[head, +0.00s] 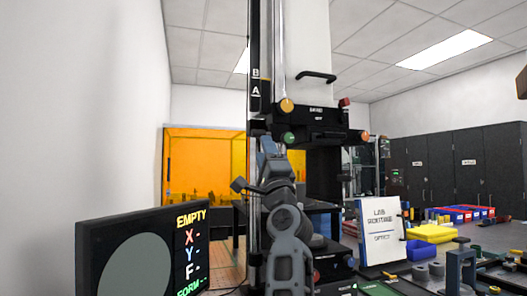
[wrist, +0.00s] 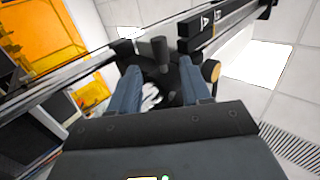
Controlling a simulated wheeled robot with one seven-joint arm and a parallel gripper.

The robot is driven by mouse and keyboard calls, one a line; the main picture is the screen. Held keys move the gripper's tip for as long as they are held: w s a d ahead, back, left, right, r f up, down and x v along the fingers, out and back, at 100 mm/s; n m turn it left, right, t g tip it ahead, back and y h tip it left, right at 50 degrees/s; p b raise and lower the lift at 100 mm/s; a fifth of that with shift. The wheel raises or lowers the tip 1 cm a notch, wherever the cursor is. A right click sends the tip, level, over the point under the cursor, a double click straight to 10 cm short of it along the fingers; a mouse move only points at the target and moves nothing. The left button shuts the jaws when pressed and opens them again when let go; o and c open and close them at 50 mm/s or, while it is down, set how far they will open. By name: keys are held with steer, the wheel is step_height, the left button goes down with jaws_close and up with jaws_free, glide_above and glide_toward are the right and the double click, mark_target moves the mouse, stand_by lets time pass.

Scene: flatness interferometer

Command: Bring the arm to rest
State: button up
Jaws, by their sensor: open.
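My arm rises in the middle of the head view, in front of the tall interferometer (head: 322,135). My gripper (wrist: 160,82) shows in the wrist view with its two blue-grey fingers apart and nothing visible between them. In the head view its fingers are hard to make out against the dark instrument. A dark knob or post and a black part of the instrument show beyond the fingers in the wrist view; I cannot tell whether they touch.
A monitor (head: 135,255) reading "EMPTY" stands at the left front. A white lab sign (head: 380,232) stands right of the instrument. Yellow trays (head: 432,233) and bins lie on the bench at right. Dark cabinets (head: 450,165) line the back. Orange panels (head: 205,165) stand behind.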

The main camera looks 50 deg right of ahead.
stand_by(0.5)
steer(key=s+a+f+n+y, duration=0.1)
steer(key=a+f+n+y, duration=0.25)
steer(key=f, duration=0.65)
steer(key=s+a+f+n+y, duration=0.15)
steer(key=a+f+n, duration=0.35)
steer(key=f, duration=0.6)
steer(key=s+a+f+n+g+y, duration=0.1)
steer(key=s+a+f+n+y, duration=0.2)
steer(key=f, duration=0.4)
steer(key=s+a+f+n+g+y, duration=0.1)
steer(key=s+a+f+n, duration=0.2)
steer(key=s+a+f, duration=0.35)
steer(key=s+a+f+n+g+y, duration=0.35)
steer(key=s+a+f+n, duration=0.3)
steer(key=s+f, duration=0.6)
steer(key=s+a+n+g+y, duration=0.1)
steer(key=s+a+n, duration=0.1)
steer(key=s, duration=0.6)
steer(key=s+a+n+g+y, duration=0.1)
steer(key=s+a, duration=0.4)
steer(key=s, duration=0.3)
steer(key=shift+s+a+r+n, duration=0.25)
steer(key=shift+s+r+n, duration=0.1)
steer(key=shift+r+n, duration=0.1)
steer(key=shift+y, duration=0.25)
